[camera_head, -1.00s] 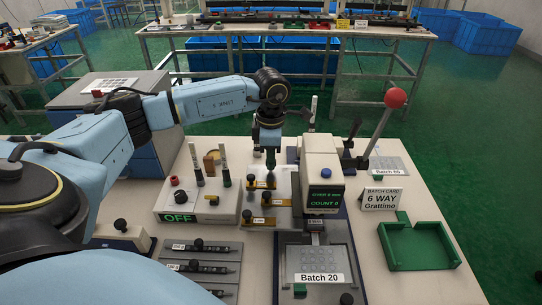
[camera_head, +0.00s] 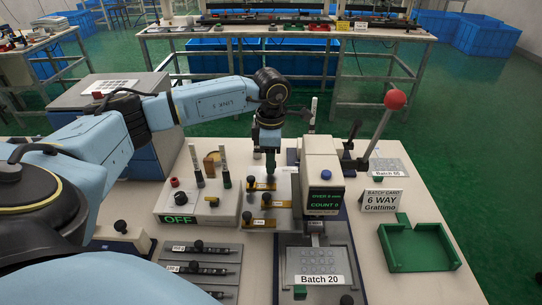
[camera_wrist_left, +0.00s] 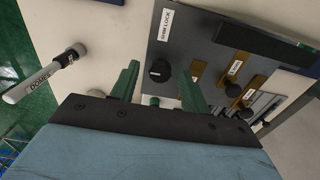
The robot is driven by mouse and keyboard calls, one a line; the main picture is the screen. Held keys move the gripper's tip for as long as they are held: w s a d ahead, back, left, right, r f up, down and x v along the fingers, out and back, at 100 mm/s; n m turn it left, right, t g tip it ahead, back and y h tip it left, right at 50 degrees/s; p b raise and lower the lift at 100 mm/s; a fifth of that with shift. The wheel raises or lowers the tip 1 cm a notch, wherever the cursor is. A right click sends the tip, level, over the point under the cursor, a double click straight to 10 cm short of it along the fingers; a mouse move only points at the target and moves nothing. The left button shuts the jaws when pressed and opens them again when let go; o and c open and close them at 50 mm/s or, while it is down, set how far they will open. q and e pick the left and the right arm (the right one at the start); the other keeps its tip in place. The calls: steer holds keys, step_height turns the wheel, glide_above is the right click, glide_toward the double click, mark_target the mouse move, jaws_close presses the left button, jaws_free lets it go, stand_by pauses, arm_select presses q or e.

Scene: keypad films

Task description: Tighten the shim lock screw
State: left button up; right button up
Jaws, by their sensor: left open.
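The shim lock screw has a round black knob (camera_wrist_left: 160,70) on a grey plate (camera_wrist_left: 205,62), beside a label reading SHIM LOCK, in the left wrist view. My left gripper (camera_wrist_left: 160,75) is open, with one green finger on either side of the knob in that view. I cannot tell whether the fingers touch it. In the head view my left gripper (camera_head: 270,163) points down at the back of the grey plate (camera_head: 284,182), left of the press head, and the screw is hidden there. My right gripper is not in view.
Black knobs on brass tabs (camera_head: 266,199) stand close in front. The press head (camera_head: 321,172), showing COUNT 0, is just right, with a red-balled lever (camera_head: 395,99). A box marked OFF (camera_head: 195,203) with upright handles is left. A green tray (camera_head: 408,262) lies right.

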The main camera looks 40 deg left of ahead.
arm_select(q)
step_height(320, 180, up, 13)
steer(key=shift+p, duration=0.45)
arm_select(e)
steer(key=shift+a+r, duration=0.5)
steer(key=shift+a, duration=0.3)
arm_select(q)
steer(key=shift+r, duration=0.1)
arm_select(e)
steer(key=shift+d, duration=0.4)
